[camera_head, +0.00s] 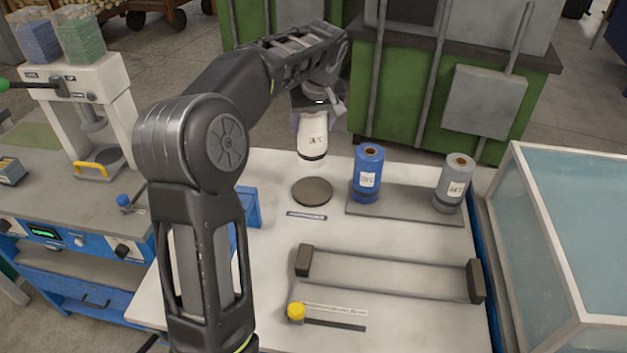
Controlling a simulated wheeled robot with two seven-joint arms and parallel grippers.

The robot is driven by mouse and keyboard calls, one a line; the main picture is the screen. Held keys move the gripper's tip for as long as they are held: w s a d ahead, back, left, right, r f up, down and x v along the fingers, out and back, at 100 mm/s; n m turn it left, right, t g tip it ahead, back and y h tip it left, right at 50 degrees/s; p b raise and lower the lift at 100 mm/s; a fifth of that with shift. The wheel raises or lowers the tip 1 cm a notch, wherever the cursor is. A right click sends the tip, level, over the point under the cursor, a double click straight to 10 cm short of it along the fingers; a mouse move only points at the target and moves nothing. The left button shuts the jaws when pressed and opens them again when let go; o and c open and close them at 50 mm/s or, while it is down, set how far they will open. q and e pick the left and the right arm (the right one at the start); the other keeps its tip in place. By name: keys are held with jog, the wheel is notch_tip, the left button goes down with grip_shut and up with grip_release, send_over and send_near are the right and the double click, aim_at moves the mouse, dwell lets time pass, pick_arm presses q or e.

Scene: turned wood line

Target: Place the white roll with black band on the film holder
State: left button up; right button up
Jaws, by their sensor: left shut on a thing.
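The white roll with black band (312,136) hangs upright from my left gripper (318,108), which is shut on its top. The black band is at its lower end. The roll appears just behind and above a round dark disc (312,191) on the white table, with a gap between them. A small label strip lies in front of the disc. The disc looks like the film holder, but its label is too small to read. The fingertips are partly hidden by the wrist. My right gripper is not in view.
A blue roll (368,174) and a grey roll (453,183) stand on a grey plate (408,205) right of the disc. A low frame with dark end blocks (390,272) and a yellow knob (296,312) are nearer. A glass-topped case (570,230) borders the right side.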

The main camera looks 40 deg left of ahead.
pick_arm(q)
notch_tip(320, 180, down, 6)
jog(key=shift+r+p, duration=0.1)
jog(key=shift+p, duration=0.2)
notch_tip(320, 180, down, 4)
jog(key=shift+r+p, duration=0.1)
jog(key=shift+p, duration=0.25)
jog(key=o, duration=1.1)
jog(key=shift+f, duration=0.2)
jog(key=o, duration=0.5)
jog(key=shift+c, duration=0.2)
jog(key=shift+r, duration=0.1)
